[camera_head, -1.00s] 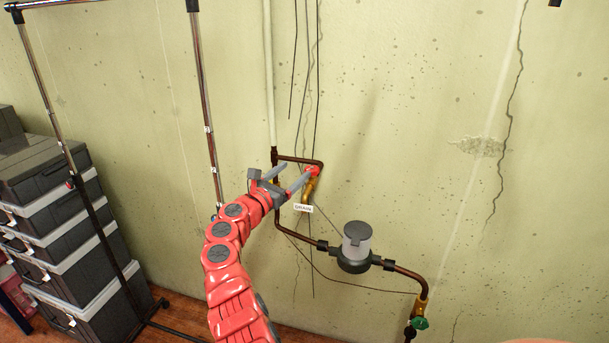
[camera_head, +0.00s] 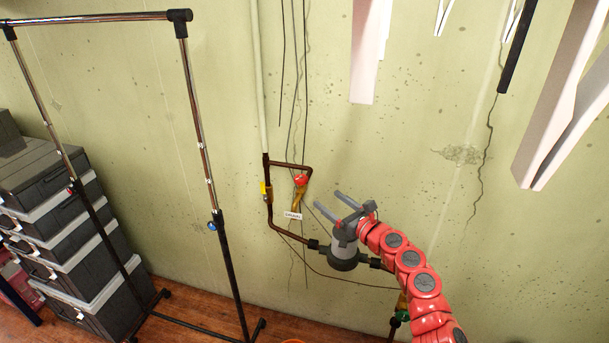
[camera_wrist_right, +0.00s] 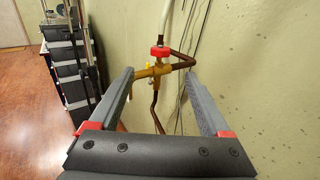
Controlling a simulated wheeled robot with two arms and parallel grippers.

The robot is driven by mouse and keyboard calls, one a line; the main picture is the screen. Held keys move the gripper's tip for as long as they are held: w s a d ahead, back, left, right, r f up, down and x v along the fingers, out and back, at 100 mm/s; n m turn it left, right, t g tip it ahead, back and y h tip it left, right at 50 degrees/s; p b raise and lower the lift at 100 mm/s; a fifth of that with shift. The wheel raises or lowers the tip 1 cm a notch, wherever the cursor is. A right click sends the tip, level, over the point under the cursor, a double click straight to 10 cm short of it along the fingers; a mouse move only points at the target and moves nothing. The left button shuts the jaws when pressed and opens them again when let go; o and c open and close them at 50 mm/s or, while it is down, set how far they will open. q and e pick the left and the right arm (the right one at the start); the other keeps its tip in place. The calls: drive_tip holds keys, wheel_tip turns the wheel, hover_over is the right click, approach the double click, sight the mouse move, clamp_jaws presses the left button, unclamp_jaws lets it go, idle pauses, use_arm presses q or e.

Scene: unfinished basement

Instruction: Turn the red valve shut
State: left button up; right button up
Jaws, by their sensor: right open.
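The red valve (camera_head: 300,180) is a small round red knob on a brass fitting, at the end of a copper pipe on the wall. A white tag (camera_head: 293,215) hangs below it. It also shows in the wrist view, the red knob (camera_wrist_right: 160,53) seen side-on atop its brass body. My right gripper (camera_head: 329,201) is open and empty, to the right of and slightly below the valve in the head view. In the wrist view the valve appears beyond the open fingers (camera_wrist_right: 158,74), between their tips and slightly above. The fingers look apart from it. My left gripper is not in view.
A grey-topped meter (camera_head: 343,252) on the pipe is partly behind my right gripper. A yellow handle (camera_head: 265,190) and a green valve (camera_head: 402,316) sit on the same piping. A metal rack (camera_head: 202,120) stands left, before stacked boxes (camera_head: 75,230). Pale hanging pieces (camera_head: 365,50) fill the upper right.

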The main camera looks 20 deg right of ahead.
sight(306, 181)
drive_tip(key=p+x, duration=0.2)
drive_tip(key=x, duration=1)
drive_tip(key=shift+w, duration=0.25)
drive_tip(key=shift+x, duration=0.95)
drive_tip(key=shift+s+a, duration=0.1)
drive_tip(key=shift+a, duration=0.05)
clamp_jaws()
